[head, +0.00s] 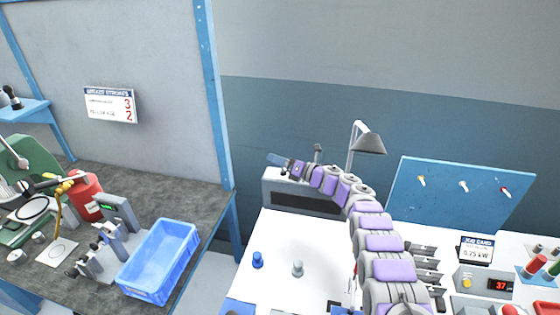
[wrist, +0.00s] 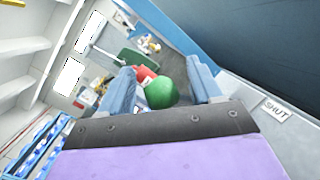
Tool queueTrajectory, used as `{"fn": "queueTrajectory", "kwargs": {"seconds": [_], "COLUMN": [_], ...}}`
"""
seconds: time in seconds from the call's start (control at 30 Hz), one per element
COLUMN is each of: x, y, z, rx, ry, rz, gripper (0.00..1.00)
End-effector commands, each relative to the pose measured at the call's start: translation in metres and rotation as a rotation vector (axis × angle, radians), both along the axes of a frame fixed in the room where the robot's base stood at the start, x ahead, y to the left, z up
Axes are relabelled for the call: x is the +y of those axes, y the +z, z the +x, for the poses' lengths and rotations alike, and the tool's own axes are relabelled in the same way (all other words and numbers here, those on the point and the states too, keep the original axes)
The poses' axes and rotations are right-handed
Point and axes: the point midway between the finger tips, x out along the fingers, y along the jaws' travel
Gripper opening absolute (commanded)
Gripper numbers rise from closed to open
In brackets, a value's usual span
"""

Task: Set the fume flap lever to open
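My gripper (head: 274,158) reaches over the grey box (head: 300,203) at the back of the white bench. In the wrist view my gripper (wrist: 163,78) is open, its two blue fingers apart. A round green knob (wrist: 166,91), which looks like the lever's knob, shows between the fingers with a gap on each side; I cannot tell its depth. Its shaft is hidden by my gripper. A label reading SHUT (wrist: 276,109) is to the right of the fingers. The knob is not clearly visible in the head view.
A desk lamp (head: 369,144) stands just right of my arm, with a blue tool board (head: 455,205) further right. A blue knob (head: 257,260) and a grey knob (head: 297,268) stand on the bench. A blue bin (head: 160,262) sits on the left bench.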

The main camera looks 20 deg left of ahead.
Motion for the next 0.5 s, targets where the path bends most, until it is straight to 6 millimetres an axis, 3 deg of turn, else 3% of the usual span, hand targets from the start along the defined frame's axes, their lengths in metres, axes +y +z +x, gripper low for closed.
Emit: {"fn": "queueTrajectory", "kwargs": {"seconds": [0.03,0.27,0.5], "x": [0.004,-0.026,-0.08], "y": [-0.011,-0.01,-0.009], "z": [-0.007,-0.012,-0.021], "rx": [0.015,0.015,0.018], "ry": [0.02,0.012,0.008], "rz": [-0.01,-0.009,0.003], "gripper": [0.59,0.59,0.59]}}
